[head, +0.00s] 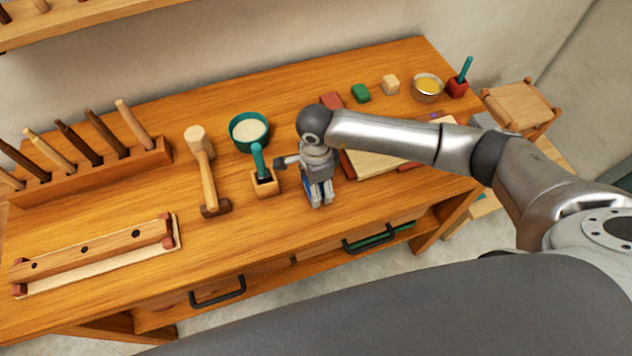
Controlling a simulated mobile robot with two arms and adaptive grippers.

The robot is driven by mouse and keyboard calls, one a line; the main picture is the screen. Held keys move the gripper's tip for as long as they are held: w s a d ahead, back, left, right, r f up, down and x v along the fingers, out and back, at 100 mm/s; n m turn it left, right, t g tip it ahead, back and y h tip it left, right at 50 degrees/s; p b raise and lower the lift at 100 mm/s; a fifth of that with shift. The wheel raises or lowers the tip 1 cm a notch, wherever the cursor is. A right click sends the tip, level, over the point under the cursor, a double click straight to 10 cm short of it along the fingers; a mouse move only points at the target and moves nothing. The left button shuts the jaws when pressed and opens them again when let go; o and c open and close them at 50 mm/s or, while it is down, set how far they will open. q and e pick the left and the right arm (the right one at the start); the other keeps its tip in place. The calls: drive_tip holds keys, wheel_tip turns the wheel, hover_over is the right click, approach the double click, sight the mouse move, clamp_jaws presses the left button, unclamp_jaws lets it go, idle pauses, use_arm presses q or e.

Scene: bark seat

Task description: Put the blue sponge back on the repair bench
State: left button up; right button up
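The repair bench (110,222) is a long wooden table across the view. My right arm reaches in from the right, and its gripper (321,199) points down close over the bench top, right of the small wooden block with the teal-handled tool. Slivers of blue, the blue sponge (307,190), show at the fingers. The fingers are close together and look shut on it. Most of the sponge is hidden by the gripper, and I cannot tell whether it touches the wood. My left gripper is not in view.
A teal bowl (249,131), a mallet (205,172), a tool rack (95,168) and a clamped wooden bar (95,253) stand to the left. A yellow-filled bowl (427,87) and small blocks are at the back right. A stool (520,104) stands beyond the right end.

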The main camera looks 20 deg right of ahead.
drive_tip(key=shift+f, duration=0.2)
drive_tip(key=o, duration=0.9)
drive_tip(key=shift+r, duration=0.1)
drive_tip(key=shift+r, duration=0.2)
drive_tip(key=shift+w+r, duration=0.1)
drive_tip(key=shift+r, duration=0.2)
wheel_tip(320, 180, up, 10)
drive_tip(key=b, duration=0.3)
drive_tip(key=shift+f+b, duration=0.1)
drive_tip(key=shift+b, duration=0.3)
drive_tip(key=shift+r, duration=0.75)
